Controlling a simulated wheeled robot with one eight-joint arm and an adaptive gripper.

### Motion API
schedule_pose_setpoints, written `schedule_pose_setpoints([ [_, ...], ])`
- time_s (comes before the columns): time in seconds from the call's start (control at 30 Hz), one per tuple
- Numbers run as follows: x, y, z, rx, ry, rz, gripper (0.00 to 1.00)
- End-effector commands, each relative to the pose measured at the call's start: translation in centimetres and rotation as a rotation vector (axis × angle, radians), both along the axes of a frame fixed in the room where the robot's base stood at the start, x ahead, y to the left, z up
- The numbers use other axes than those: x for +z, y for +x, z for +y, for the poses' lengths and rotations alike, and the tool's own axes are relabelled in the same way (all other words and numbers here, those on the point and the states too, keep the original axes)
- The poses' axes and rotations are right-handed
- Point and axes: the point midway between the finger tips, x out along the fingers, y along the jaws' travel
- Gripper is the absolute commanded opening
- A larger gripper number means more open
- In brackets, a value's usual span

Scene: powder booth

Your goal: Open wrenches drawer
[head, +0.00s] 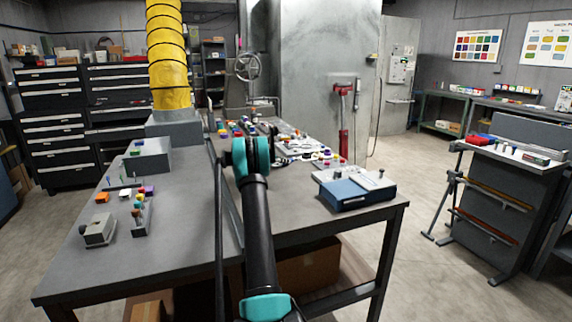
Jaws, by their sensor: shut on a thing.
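A dark tool cabinet (53,125) with several wide drawers and light handle strips stands at the far left back. A second dark drawer cabinet (118,78) stands beside it, partly behind the yellow duct. All the drawers I can make out look shut. I cannot read any label, so I cannot tell which drawer is the wrenches drawer. My black and teal arm reaches forward over the middle of the grey table, well apart from these cabinets. My gripper is hidden behind the arm's teal joint, and what it holds does not show.
The grey table (180,215) fills the middle and bears small coloured parts and a blue box (357,192). A yellow duct (167,55) rises behind it. A grey booth wall (310,65) stands at the back. A dark stand (490,205) is at right. Floor is free between them.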

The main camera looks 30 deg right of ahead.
Motion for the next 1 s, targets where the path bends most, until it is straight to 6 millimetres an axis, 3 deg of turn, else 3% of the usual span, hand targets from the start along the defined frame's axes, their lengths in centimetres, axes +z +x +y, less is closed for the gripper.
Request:
schedule_pose_setpoints([
  [0.33,0.3,0.0,0.0,0.000,-0.001,0.000,0.00],
  [0.53,1.8,0.0,0.0,0.000,-0.001,0.000,0.00],
  [0.67,4.1,0.0,0.0,0.000,-0.001,0.000,0.00],
  [1.0,13.2,0.0,0.0,0.000,-0.001,0.000,0.00],
])
